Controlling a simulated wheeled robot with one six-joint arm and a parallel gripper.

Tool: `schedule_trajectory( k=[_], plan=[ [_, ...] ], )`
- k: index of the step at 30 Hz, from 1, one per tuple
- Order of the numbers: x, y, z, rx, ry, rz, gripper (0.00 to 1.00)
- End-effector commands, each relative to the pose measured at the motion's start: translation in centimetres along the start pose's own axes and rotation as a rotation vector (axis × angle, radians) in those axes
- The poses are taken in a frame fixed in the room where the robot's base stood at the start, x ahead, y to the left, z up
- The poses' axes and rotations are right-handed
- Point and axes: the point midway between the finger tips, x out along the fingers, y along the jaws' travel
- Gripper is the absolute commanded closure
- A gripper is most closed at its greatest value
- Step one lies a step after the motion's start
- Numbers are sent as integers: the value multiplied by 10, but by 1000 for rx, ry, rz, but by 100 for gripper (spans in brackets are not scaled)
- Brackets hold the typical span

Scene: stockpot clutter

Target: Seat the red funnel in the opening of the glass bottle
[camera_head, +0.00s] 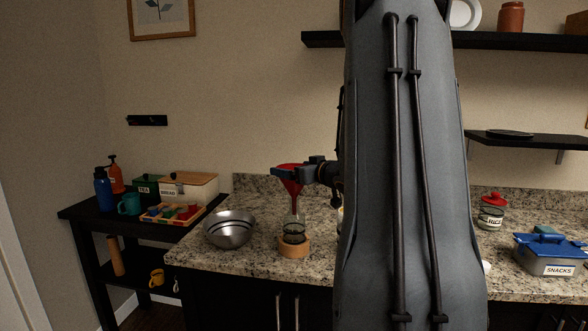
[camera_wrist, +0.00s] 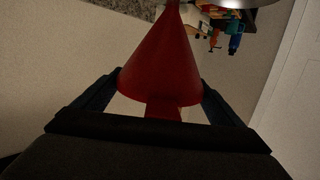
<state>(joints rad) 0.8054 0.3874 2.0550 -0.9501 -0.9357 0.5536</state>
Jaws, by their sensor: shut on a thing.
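The red funnel (camera_head: 292,180) is above the counter in the head view, wide end up and spout down. My gripper (camera_head: 303,172) is shut on it near the wide end, reaching in from the right. In the wrist view the funnel (camera_wrist: 162,65) lies between my gripper's fingers (camera_wrist: 160,100), its narrow end pointing to the top edge. The glass bottle (camera_head: 294,229) stands upright in a round wooden holder (camera_head: 294,247), directly below the funnel. The spout is over or at the bottle's neck; I cannot tell whether its tip is inside. The bottle's opening is hard to make out.
A metal bowl (camera_head: 230,230) stands left of the bottle on the granite counter (camera_head: 265,193). A dark side table (camera_head: 85,211) with bottles, boxes and a block tray is further left. A rice jar (camera_head: 491,212) and snacks box (camera_head: 550,254) stand right. My arm hides the middle.

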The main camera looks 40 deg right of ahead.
Motion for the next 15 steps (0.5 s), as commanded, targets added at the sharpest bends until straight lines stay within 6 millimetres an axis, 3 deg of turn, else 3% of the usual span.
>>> schedule_trajectory(
  k=[13, 14, 15],
  plan=[
    [0, 0, 3, 0, 0, 0, 34],
    [0, 0, 3, 0, 0, 0, 7],
    [0, 0, 3, 0, 0, 0, 1]
  ],
)
